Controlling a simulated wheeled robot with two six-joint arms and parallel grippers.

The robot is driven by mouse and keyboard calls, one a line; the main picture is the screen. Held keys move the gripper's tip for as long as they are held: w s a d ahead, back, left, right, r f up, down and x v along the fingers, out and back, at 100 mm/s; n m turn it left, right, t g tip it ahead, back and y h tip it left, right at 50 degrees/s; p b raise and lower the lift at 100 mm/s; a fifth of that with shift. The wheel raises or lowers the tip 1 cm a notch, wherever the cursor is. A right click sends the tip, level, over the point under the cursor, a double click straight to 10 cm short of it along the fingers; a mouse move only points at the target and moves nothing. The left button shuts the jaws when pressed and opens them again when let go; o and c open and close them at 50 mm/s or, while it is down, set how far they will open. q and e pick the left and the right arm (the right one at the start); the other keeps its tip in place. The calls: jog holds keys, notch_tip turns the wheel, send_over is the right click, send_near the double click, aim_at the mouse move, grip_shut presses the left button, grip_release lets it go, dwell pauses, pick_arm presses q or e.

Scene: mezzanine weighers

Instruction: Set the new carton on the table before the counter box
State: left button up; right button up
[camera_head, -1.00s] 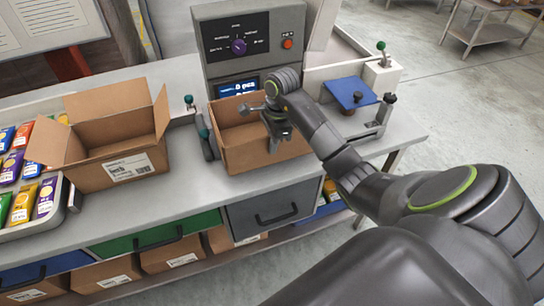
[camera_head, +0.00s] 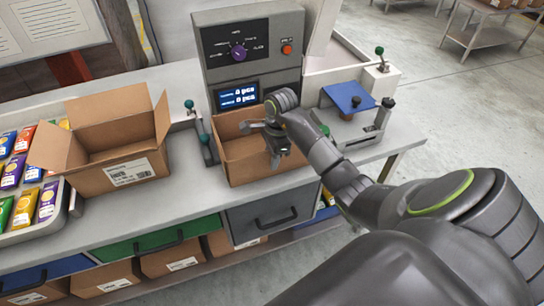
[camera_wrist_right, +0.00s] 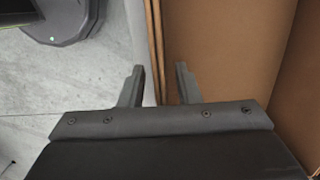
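An open, empty-looking brown carton (camera_head: 256,165) stands on the table (camera_head: 190,195) in front of the grey counter box (camera_head: 226,72). The counter box has a lit blue display, a purple knob and an orange button. My right gripper (camera_head: 277,146) is at the carton's near right side, pointing down. In the right wrist view its two fingers (camera_wrist_right: 160,88) are apart, with the thin carton wall (camera_wrist_right: 157,45) between them and gaps visible beside it. A second open carton (camera_head: 120,165), with raised flaps and a white label, stands to the left. My left gripper is not in view.
A tray (camera_head: 62,215) of colourful packets lies at the far left. A lever clamp (camera_head: 201,135) stands left of the middle carton. A blue plate device (camera_head: 349,97) stands to its right.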

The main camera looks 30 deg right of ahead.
jog(key=shift+r, duration=0.1)
jog(key=r, duration=0.3)
jog(key=r+b, duration=0.1)
jog(key=r, duration=0.1)
jog(key=shift+d+r, duration=0.25)
jog(key=shift+d, duration=0.1)
jog(key=r+p, duration=0.4)
jog(key=shift+s+d+r+p, duration=0.15)
jog(key=shift+d+r+p, duration=0.1)
jog(key=shift+p, duration=0.15)
jog(key=shift+d+r+p, duration=0.15)
jog(key=shift+r+p, duration=0.8)
jog(key=shift+r, duration=0.05)
